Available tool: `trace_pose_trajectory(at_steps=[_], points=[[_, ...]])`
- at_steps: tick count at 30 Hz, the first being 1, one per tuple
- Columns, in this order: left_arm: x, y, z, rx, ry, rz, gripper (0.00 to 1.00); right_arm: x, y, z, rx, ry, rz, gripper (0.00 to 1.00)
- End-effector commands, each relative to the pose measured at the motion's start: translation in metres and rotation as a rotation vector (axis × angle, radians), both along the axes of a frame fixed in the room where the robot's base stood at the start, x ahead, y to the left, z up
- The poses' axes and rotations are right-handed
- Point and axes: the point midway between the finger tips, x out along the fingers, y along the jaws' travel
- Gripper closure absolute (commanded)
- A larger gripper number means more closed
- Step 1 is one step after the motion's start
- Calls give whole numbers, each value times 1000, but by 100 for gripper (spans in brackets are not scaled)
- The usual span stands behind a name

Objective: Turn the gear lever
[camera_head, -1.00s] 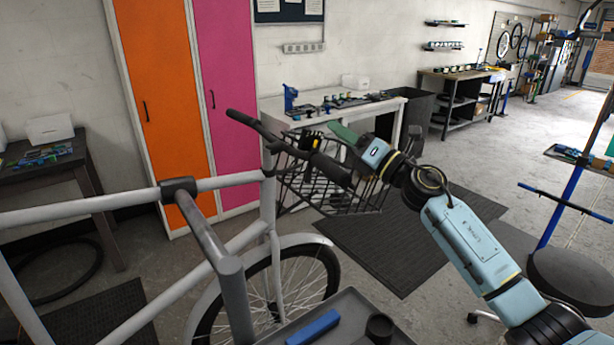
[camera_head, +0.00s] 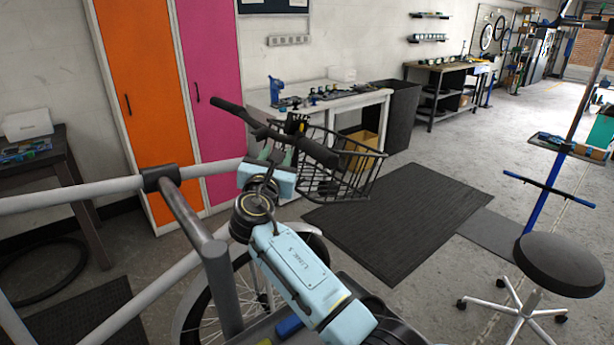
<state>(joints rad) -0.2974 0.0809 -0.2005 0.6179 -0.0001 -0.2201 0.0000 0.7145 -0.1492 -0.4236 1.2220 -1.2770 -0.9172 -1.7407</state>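The cargo bike's black handlebar (camera_head: 265,127) stands mid-view. One grip (camera_head: 232,108) points to the upper left and the other grip (camera_head: 318,152) to the lower right. A small dark fitting with a yellow patch (camera_head: 300,125) sits by the bar; I cannot tell whether it is the gear lever. My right gripper (camera_head: 275,155) is just below the bar, its greenish fingers pointing up toward it. The fingers are small and partly hidden by my wrist, so I cannot tell their opening or any contact. My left gripper is out of view.
A black wire basket (camera_head: 355,180) is beyond the bar. The grey bike frame (camera_head: 80,195) crosses the left side. A black stool (camera_head: 560,265) and a blue stand (camera_head: 545,185) are at the right. A dark mat (camera_head: 400,220) lies on open floor.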

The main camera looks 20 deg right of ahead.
Motion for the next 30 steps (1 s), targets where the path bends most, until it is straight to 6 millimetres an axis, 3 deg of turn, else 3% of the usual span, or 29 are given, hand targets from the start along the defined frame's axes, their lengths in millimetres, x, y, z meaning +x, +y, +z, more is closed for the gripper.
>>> trace_pose_trajectory(at_steps=[1,6,21,30], points=[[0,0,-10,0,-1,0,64,-4,-3,-21,-8,57,-52,66],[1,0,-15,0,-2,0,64,-9,-10,-43,-37,162,-139,66],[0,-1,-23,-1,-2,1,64,41,-45,-43,-40,168,-147,66],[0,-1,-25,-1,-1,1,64,51,-52,-43,-39,169,-146,66]])
